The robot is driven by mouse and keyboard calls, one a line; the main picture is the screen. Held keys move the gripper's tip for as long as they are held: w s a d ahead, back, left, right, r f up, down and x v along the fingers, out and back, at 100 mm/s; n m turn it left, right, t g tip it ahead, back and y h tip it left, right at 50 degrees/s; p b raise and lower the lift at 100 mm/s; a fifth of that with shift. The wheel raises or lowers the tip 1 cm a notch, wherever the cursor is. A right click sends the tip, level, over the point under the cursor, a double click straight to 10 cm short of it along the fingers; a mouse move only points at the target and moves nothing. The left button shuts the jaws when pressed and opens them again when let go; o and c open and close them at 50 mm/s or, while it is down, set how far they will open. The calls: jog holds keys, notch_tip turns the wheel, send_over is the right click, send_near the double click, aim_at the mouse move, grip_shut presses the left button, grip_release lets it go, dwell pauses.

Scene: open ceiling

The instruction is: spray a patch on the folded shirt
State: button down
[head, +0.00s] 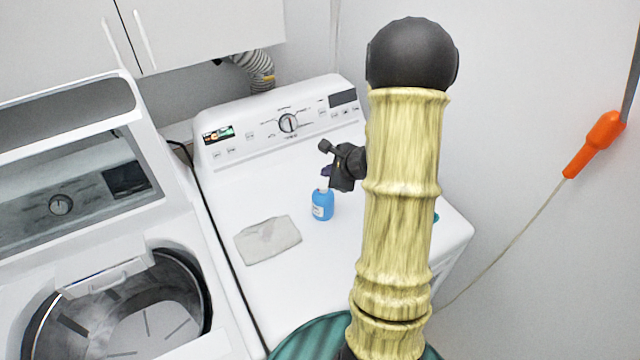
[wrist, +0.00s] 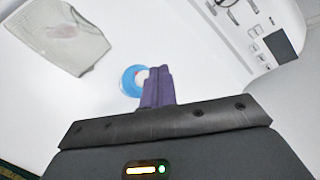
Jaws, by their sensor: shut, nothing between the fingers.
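A blue spray bottle (head: 322,208) with a white label stands upright on the white dryer top. In the wrist view the bottle (wrist: 127,82) is seen from above, beside my fingertips and partly hidden by them. A grey folded shirt (head: 267,240) lies flat to the left of the bottle. In the wrist view the shirt (wrist: 85,52) shows a faint pinkish-grey patch (wrist: 62,31). My gripper (head: 326,171) is above the bottle's top, its purple fingers (wrist: 158,72) shut together and empty. Whether they touch the bottle is unclear.
The dryer (head: 300,270) has a raised control panel (head: 285,125) at the back. An open washer (head: 110,290) with its lid up stands to the left. A wall is on the right, with an orange-handled thing (head: 595,143) and a cord. The dryer top around the shirt is clear.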

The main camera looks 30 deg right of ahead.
jog(key=shift+a+r+p, duration=0.2)
jog(key=shift+r+p, duration=0.1)
jog(key=shift+r, duration=0.55)
jog(key=r, duration=0.1)
jog(key=p, duration=0.1)
jog(key=r, duration=0.1)
jog(key=shift+s+d+r, duration=0.3)
jog(key=shift+d+r, duration=0.05)
jog(key=shift+w+a, duration=0.1)
jog(key=shift+w, duration=0.15)
jog(key=shift+w+f, duration=0.1)
jog(key=shift+s+d, duration=0.25)
jog(key=shift+s, duration=0.1)
